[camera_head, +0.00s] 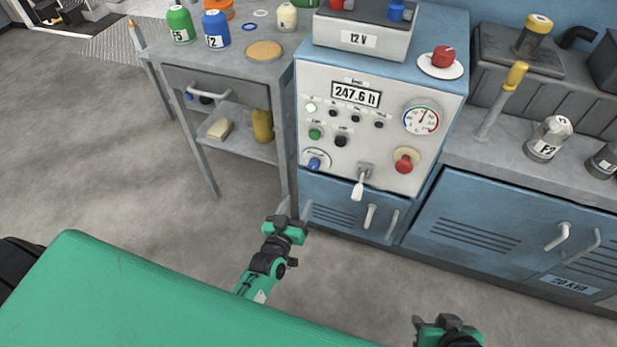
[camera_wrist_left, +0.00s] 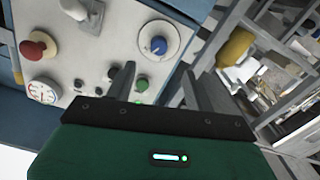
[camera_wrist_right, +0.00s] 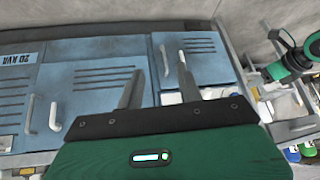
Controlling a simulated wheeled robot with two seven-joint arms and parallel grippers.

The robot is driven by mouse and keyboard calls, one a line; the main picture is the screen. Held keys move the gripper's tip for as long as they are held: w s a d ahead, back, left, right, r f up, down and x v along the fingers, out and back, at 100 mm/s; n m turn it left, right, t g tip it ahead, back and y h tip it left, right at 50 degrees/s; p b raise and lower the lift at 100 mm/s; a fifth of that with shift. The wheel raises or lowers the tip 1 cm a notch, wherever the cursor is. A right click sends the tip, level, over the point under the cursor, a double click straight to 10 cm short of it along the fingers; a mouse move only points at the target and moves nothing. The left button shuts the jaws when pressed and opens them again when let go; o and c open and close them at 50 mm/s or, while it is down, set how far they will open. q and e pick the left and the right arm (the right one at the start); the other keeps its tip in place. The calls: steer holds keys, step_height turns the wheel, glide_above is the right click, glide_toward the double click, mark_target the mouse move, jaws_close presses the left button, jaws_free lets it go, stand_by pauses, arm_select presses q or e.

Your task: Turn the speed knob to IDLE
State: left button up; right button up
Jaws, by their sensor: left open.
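The speed knob (camera_head: 314,163) looks to be the blue knob on a round white dial, low at the left of the white control panel (camera_head: 375,170). Its markings are too small to read. In the left wrist view the blue knob (camera_wrist_left: 158,46) lies just beyond the gap between my fingers. My left gripper (camera_head: 295,208) is open and empty, below and in front of the knob, apart from it; its fingers also show in the left wrist view (camera_wrist_left: 158,75). My right gripper (camera_head: 432,321) is low at the right, far from the panel, open and empty in the right wrist view (camera_wrist_right: 157,85).
The panel carries a lever (camera_head: 358,187), a red mushroom button (camera_head: 404,161), a gauge (camera_head: 421,120) and several small buttons. A grey workbench (camera_head: 215,65) with bottles stands left of it. Blue cabinets (camera_head: 490,235) with handles stand right. The floor in front is clear.

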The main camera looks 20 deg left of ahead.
mark_target(312, 169)
arm_select(q)
steer(key=w, duration=0.4)
steer(key=w+b, duration=0.1)
steer(key=w, duration=0.3)
steer(key=w+b, duration=0.1)
steer(key=w, duration=0.3)
steer(key=shift+w+d+r, duration=0.1)
steer(key=shift+w+r, duration=0.2)
steer(key=shift+w, duration=0.7)
arm_select(e)
steer(key=shift+w+a+t+y, duration=0.3)
steer(key=shift+w+a+t, duration=0.15)
steer(key=shift+a, duration=0.25)
steer(key=shift+w+a+t+y, duration=0.3)
steer(key=shift+a+t, duration=0.25)
steer(key=shift+a, duration=0.2)
steer(key=shift+w+a+t+y, duration=0.3)
steer(key=shift+w+a+t, duration=0.15)
steer(key=shift+a, duration=0.25)
arm_select(q)
steer(key=shift+c, duration=0.2)
arm_select(e)
steer(key=shift+s, duration=0.1)
arm_select(q)
steer(key=c, duration=0.9)
